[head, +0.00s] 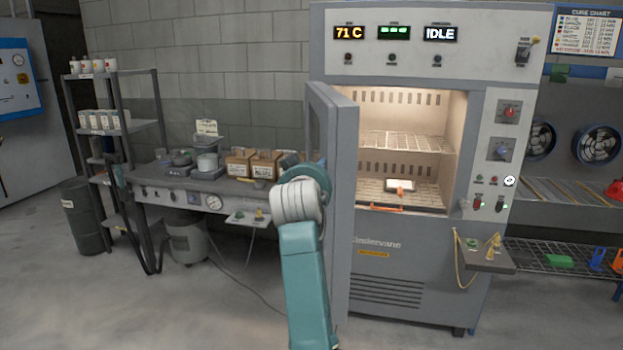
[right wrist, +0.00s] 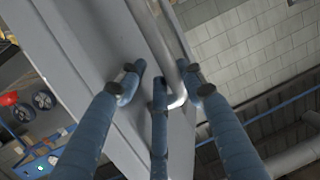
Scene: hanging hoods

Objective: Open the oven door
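The oven (head: 400,260) is grey, and its door (head: 343,200) stands swung out toward the left. The lit interior (head: 400,130) shows wire racks, with a small pale tray (head: 400,185) on the lower one. My right arm reaches up beside the door's outer face, and its gripper (head: 295,160) is partly hidden behind my wrist. In the right wrist view, the fingers of my right gripper (right wrist: 160,75) are around the silver door handle (right wrist: 180,98). I cannot tell whether they press on it. My left gripper is not in view.
A workbench (head: 150,180) with a scale and boxes stands left of the oven, near a shelf rack (head: 110,125) and a dark drum (head: 85,215). The floor at the front left is clear.

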